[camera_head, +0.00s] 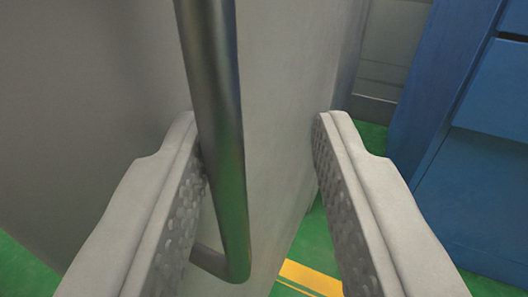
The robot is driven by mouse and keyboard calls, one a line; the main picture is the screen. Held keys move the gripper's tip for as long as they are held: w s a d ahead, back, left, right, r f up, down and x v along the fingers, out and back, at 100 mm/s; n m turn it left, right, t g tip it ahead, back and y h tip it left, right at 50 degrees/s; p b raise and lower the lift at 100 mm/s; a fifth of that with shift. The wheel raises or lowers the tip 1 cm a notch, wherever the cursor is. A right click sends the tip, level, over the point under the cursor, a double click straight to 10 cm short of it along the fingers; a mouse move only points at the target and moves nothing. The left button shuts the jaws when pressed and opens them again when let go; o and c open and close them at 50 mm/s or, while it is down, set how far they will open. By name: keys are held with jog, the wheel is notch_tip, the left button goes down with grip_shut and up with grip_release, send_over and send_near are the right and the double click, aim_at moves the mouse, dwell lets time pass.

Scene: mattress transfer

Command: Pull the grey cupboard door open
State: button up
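The grey cupboard door (283,95) fills the left and middle of the view. A dark metal vertical bar handle (222,140) stands on it, with its lower end bending back toward the door. My gripper (257,125) is open, with its two pale, textured-faced fingers wide apart. The handle lies between the fingers, close against or just overlapping the left finger; I cannot tell whether they touch. The right finger is clear of the handle, near the door's right edge. The handle's upper end is out of view.
A blue cabinet (475,185) stands at the right, beyond the right finger. A grey panelled surface (392,50) is behind at the top right. Green floor (316,240) with a yellow stripe (310,278) shows below the door.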

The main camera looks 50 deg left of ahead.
jog(key=shift+s+d, duration=0.15)
jog(key=v, duration=1.7)
